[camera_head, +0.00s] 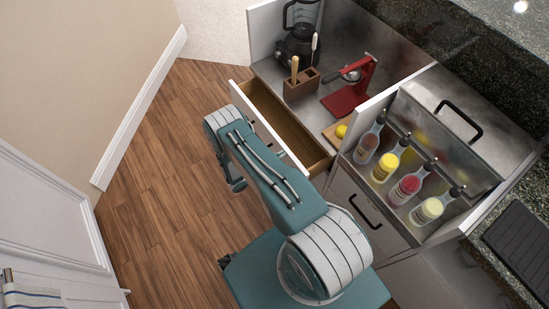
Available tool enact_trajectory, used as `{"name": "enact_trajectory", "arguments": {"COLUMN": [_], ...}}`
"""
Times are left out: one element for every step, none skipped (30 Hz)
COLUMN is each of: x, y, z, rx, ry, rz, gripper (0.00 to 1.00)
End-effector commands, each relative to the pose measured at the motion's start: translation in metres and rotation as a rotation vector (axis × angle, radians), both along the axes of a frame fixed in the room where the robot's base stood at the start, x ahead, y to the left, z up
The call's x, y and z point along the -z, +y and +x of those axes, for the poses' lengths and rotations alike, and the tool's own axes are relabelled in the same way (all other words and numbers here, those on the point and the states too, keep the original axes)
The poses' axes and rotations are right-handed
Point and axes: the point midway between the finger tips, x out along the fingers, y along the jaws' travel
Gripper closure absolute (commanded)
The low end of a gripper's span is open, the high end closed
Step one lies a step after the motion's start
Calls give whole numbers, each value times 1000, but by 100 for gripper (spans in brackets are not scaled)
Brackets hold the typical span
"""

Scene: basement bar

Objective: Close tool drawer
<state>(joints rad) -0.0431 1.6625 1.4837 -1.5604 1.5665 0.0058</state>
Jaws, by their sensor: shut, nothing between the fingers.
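The tool drawer (289,125) stands pulled out from the cabinet under the metal counter, left of centre. It has a white front and a brown wooden inside; the visible part looks empty. My arm crosses in front of it and hides part of its front. My gripper (238,184) hangs below the arm's far end, over the floor to the left of the drawer front. It is shut and holds nothing. It appears apart from the drawer, and its fingertips are hard to make out.
On the counter stand a wooden block with utensils (301,84), a red press (349,92) and a dark blender (300,42). A rack of several bottles (408,178) is at the right. The wood floor (160,180) at the left is clear.

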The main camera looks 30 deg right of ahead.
Motion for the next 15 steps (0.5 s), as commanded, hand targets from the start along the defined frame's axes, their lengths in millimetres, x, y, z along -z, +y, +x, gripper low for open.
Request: {"name": "enact_trajectory", "arguments": {"x": [0, 0, -1, -1, -2, -2, -2, -2, -2, -2, -2, -1, 0, 0, 1], "y": [-10, -16, -25, -31, -38, -46, -53, -60, -70, -78, -85, -94, -102, -107, -115], "z": [-1, -1, -1, 0, 0, 0, 1, 1, 1, 1, 2, 2, 2, 3, 3], "rx": [5, 6, 6, 6, 6, 5, 5, 4, 4, 5, 3, 3, 4, 3, 4], "ry": [1, 1, 1, 1, 1, 1, 1, 1, 1, 1, 1, 0, -1, -1, 0], "rz": [-3, -4, -7, -10, -12, -14, -15, -15, -15, -13, -12, -8, -6, -4, -3], "gripper": [100, 100, 100, 100, 100, 100, 100, 100, 100, 100, 100, 100, 100, 100, 100]}}
